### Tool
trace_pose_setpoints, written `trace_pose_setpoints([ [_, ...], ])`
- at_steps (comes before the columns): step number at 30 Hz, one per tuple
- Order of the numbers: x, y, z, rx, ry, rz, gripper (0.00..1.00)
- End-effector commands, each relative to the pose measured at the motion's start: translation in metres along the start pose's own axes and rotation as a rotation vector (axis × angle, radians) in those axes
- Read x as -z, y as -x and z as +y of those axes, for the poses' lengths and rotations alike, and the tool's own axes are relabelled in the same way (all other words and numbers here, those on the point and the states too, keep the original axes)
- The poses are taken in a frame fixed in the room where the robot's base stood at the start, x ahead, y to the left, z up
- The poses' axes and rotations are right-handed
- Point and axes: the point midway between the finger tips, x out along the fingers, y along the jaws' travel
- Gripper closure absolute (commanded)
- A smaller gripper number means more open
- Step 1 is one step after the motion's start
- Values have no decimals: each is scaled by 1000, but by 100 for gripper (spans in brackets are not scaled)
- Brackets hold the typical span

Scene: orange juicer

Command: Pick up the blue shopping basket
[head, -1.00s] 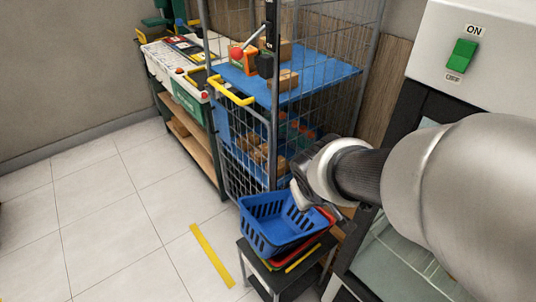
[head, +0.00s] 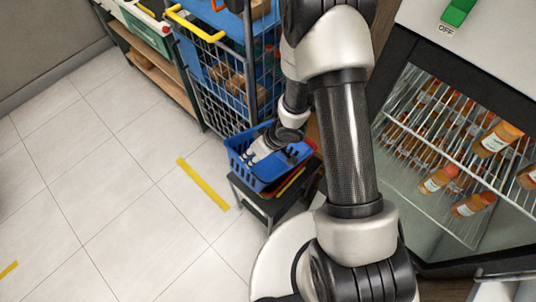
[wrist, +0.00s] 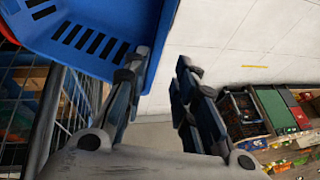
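The blue shopping basket (head: 243,163) is on top of a stack of baskets on a small dark stand, in the middle of the head view. It also fills the upper left of the wrist view (wrist: 105,20). My gripper (wrist: 161,68) is open, with a clear gap between its fingers. The left finger's tip overlaps the basket's rim edge in the wrist view; I cannot tell whether they touch. The right finger is clear of the basket. In the head view my arm end is at the basket's inside, and my arm hides part of the far side.
Red and yellow baskets (head: 291,183) lie under the blue one. A wire cage trolley (head: 222,85) stands behind it. A glass-door fridge with orange bottles (head: 440,180) is on the right. The tiled floor (head: 110,200) is free on the left, with a yellow strip (head: 202,185).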

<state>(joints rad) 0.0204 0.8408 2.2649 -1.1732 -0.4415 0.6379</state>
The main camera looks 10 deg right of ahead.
Motion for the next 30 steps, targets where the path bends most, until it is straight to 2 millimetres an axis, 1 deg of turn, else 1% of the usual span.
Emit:
trace_pose_setpoints([
  [1,-3,-18,0,2,2,-3,74],
  [6,-3,-56,1,1,3,-3,74],
  [9,-3,-74,1,0,2,-3,74],
  [13,-2,-89,1,-1,2,-2,74],
  [20,-2,-100,3,-2,1,-1,74],
  [23,-6,-111,6,-2,1,-2,74],
  [26,-10,-128,10,-2,0,-2,74],
  [30,-10,-145,9,-1,3,-2,74],
])
